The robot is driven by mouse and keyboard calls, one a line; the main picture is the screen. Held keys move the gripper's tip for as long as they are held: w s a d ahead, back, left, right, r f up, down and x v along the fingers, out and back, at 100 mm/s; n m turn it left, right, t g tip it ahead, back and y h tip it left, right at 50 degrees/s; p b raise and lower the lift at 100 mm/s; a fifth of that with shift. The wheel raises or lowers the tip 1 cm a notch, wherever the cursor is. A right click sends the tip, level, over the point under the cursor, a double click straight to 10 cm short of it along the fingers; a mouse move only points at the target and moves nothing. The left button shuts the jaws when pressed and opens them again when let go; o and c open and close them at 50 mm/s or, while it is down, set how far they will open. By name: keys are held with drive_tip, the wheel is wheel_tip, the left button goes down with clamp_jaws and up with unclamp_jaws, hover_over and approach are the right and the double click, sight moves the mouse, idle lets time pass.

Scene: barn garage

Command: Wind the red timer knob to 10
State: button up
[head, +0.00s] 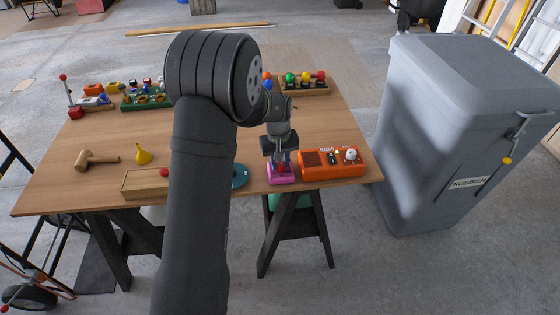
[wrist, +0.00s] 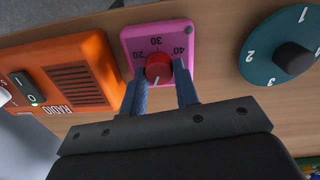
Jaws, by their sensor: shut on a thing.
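The pink timer (wrist: 131,36) lies on the wooden table, and it also shows near the table's front edge in the head view (head: 281,180). Its red knob (wrist: 158,66) sits at the middle of its face. A white mark on the knob points toward my gripper's body, away from the printed 30. The numbers 20, 30 and 40 show; the side of the face toward the gripper is partly hidden. My gripper (wrist: 160,80) is shut on the red knob, with one blue finger on each side of it. In the head view my gripper (head: 280,163) points down onto the timer.
The orange radio (head: 335,171) stands close to the timer's right in the head view. A teal numbered dial (head: 239,177) is at its left, partly behind my arm. A mallet (head: 90,160) and a yellow object (head: 143,153) lie farther left.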

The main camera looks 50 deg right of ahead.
sight(279, 163)
drive_tip(key=m, duration=0.6)
drive_tip(key=shift+d, duration=0.1)
drive_tip(key=shift+m, duration=0.3)
idle(0.3)
drive_tip(key=o, duration=1)
drive_tip(key=shift+r, duration=0.1)
drive_tip(key=r, duration=1.7)
drive_tip(key=shift+w+r, duration=0.1)
drive_tip(key=shift+w, duration=0.2)
